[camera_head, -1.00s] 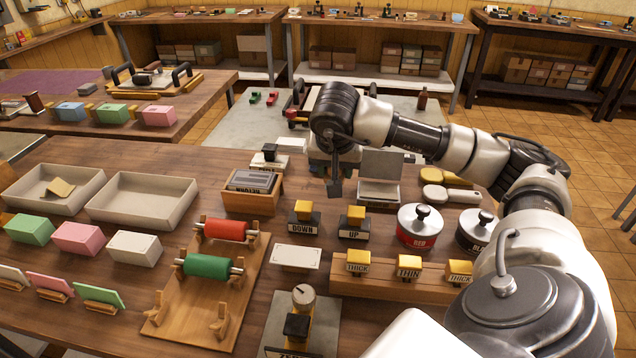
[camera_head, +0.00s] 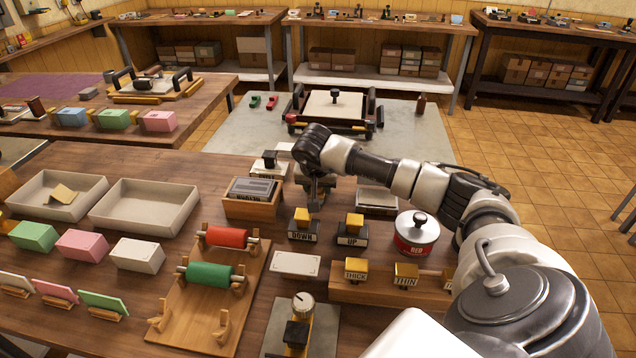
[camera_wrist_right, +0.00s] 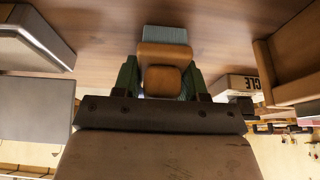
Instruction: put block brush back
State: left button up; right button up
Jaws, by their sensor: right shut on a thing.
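The block brush (camera_wrist_right: 165,55) has a brown wooden body and a pale grey-blue bristled end. It sits between the green finger pads of my right gripper (camera_wrist_right: 162,80) in the right wrist view, and the gripper is shut on it. In the head view my right gripper (camera_head: 316,198) hangs over the table, just right of the wooden box with grey plates and behind the DOWN stamp. The brush is hard to make out there, and I cannot tell whether it touches the table. My left gripper is not in view.
The wooden box (camera_head: 253,200) stands close left of my gripper. The DOWN stamp (camera_head: 303,228) and UP stamp (camera_head: 352,232) stand in front.

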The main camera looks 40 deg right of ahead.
jog(key=shift+s+a+f+b, duration=0.15)
jog(key=shift+s+f+b, duration=0.1)
jog(key=shift+f+b, duration=0.3)
jog(key=o, duration=0.9)
jog(key=shift+f, duration=0.15)
jog(key=shift+w+r+p, duration=0.1)
jog(key=shift+r+p, duration=0.6)
jog(key=shift+r, duration=0.05)
jog(key=shift+a+r+b, duration=0.15)
jog(key=shift+r+b, duration=0.15)
jog(key=shift+r, duration=0.05)
jog(key=v, duration=1.1)
jog(key=shift+r, duration=0.15)
